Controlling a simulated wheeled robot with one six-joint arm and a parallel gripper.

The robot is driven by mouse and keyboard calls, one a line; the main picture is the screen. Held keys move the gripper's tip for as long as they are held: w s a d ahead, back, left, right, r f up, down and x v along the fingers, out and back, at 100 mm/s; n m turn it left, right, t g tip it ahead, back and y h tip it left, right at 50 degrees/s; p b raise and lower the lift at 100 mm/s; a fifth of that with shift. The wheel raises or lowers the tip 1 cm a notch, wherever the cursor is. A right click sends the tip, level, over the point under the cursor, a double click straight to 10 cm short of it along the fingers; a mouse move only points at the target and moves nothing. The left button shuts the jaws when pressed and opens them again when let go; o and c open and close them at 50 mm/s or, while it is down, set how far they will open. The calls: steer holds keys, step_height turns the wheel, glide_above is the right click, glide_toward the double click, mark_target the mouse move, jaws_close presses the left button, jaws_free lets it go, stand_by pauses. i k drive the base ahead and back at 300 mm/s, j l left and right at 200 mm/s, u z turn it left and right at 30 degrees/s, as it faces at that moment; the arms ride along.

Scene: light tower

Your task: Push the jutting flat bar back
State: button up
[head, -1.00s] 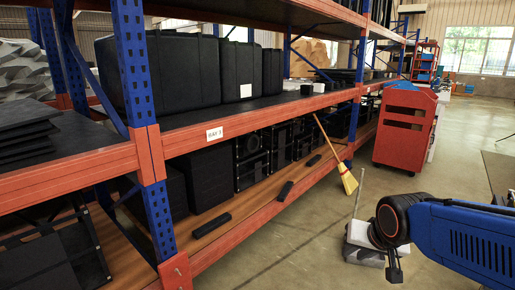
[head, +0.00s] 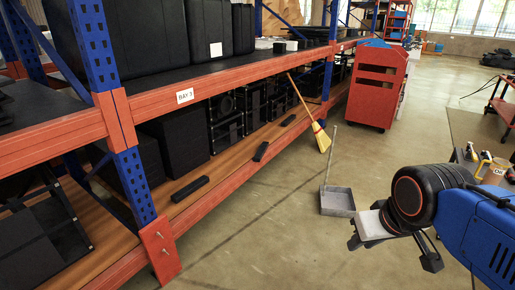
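Three dark flat bars lie on the wooden lower deck of the blue and orange rack. The nearest bar (head: 190,189) lies lengthwise on the deck. The middle bar (head: 261,151) is turned differently, its near end at the orange front beam; whether it overhangs is hard to tell. The farthest bar (head: 288,120) lies deeper along the shelf. My gripper (head: 365,232) is at lower right, over the open floor and well away from the bars. A pale block-like part shows at its end; whether the fingers are open or shut is unclear.
A broom (head: 318,130) leans on the rack beyond the bars. A grey dustpan (head: 337,203) with an upright handle stands on the floor before my gripper. An orange cart (head: 378,88) is behind. A tool table (head: 490,170) is at right.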

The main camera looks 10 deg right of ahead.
mark_target(258, 157)
steer(key=i+z, duration=0.1)
steer(key=i, duration=0.35)
steer(key=i+j+z, duration=0.15)
steer(key=i, duration=0.35)
steer(key=i+j+z, duration=0.1)
steer(key=i, duration=0.35)
steer(key=i+j+z, duration=0.1)
steer(key=i, duration=0.35)
steer(key=i+j+z, duration=0.1)
steer(key=i+j, duration=0.25)
steer(key=i+j+z, duration=0.15)
steer(key=i, duration=0.4)
steer(key=j, duration=0.1)
